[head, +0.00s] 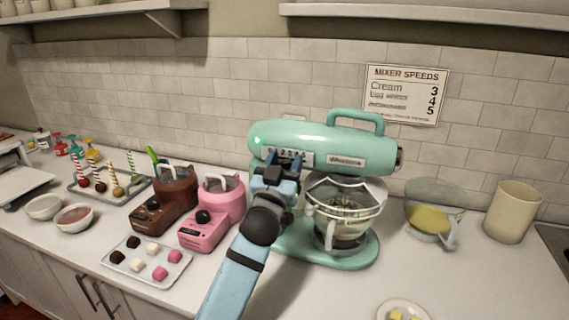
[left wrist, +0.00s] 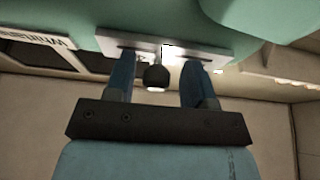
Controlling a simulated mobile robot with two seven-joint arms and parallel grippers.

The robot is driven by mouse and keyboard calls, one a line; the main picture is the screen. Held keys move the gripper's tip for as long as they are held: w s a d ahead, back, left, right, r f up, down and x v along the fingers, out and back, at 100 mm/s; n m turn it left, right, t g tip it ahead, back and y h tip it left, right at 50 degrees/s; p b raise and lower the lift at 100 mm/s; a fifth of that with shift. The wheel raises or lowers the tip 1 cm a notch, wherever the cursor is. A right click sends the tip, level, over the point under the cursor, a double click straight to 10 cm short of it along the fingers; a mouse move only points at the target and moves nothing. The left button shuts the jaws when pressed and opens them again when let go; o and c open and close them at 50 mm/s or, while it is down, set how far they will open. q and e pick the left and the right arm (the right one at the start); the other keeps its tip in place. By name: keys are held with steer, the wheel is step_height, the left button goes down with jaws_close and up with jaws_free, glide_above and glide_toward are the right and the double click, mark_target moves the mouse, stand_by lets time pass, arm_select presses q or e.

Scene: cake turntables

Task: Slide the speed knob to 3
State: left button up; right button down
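A mint-green stand mixer (head: 320,139) stands on the counter, with a green light on its head. Its pale speed plate (head: 307,157) carries a row of numbers, partly covered by my gripper. My left gripper (head: 277,166) is at this plate. In the left wrist view, the dark round speed knob (left wrist: 156,77) sits between the two blue fingers of my left gripper (left wrist: 157,62), with a gap on each side. The fingers are open and their tips are close to the plate (left wrist: 215,58). I cannot tell which number the knob is at. My right gripper is not in view.
A glass bowl (head: 343,195) sits under the mixer head. Brown (head: 172,196) and pink (head: 213,207) small machines stand to the left, with a sweets tray (head: 178,270) in front. A jug (head: 430,215) and beige canister (head: 513,212) stand right. A speeds sign (head: 404,94) hangs behind.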

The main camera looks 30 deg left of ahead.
arm_select(q)
steer(key=shift+s, duration=0.1)
steer(key=b+v, duration=0.4)
steer(key=v, duration=0.9)
steer(key=shift+s, duration=0.35)
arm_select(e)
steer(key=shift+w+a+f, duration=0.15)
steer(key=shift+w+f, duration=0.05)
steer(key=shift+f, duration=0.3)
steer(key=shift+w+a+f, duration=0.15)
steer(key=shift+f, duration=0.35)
arm_select(q)
steer(key=shift+d, duration=0.1)
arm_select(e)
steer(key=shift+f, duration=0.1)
